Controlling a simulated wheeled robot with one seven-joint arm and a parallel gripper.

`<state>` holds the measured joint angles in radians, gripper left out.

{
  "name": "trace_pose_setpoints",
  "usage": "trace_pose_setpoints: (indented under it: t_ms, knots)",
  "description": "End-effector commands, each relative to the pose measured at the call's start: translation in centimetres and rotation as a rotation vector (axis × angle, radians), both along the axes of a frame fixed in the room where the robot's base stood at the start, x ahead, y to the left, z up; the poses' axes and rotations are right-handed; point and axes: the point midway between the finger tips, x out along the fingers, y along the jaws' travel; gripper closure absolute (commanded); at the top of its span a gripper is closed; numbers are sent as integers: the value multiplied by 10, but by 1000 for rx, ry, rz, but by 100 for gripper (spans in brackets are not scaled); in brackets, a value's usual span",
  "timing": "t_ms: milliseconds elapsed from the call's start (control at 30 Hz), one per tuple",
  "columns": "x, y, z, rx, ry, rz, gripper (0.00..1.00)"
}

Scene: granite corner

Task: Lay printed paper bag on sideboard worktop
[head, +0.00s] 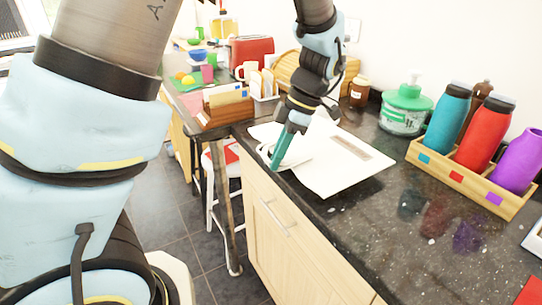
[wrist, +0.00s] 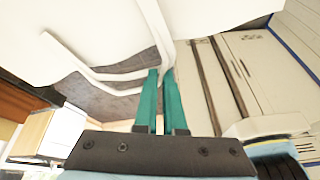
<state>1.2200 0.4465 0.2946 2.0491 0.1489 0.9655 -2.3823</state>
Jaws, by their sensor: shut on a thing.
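The printed paper bag (head: 330,175) is white with a grey printed patch. In the head view it appears to lie flat along the front edge of the dark speckled sideboard worktop (head: 385,210). I cannot tell whether all of it touches the surface. My gripper (head: 276,163) is at the bag's left end, by the worktop's front edge. In the wrist view its teal fingers (wrist: 162,78) are shut on a white handle strap of the bag (wrist: 95,25). Part of the handle is hidden by the fingers.
A wooden rack (head: 470,180) with several coloured bottles stands right of the bag. A green-lidded tub (head: 405,110) and a brown jar (head: 359,90) stand behind it. A wooden bread box (head: 300,72) is behind my gripper. The worktop in front of the rack is clear.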

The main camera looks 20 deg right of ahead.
Motion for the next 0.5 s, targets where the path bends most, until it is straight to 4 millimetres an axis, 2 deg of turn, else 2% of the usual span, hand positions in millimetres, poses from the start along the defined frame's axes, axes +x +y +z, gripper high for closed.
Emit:
trace_pose_setpoints:
  t_ms: [267,500]
  knots:
    - [27,5,2,1,0,2,100]
    - [28,6,-30,3,2,0,100]
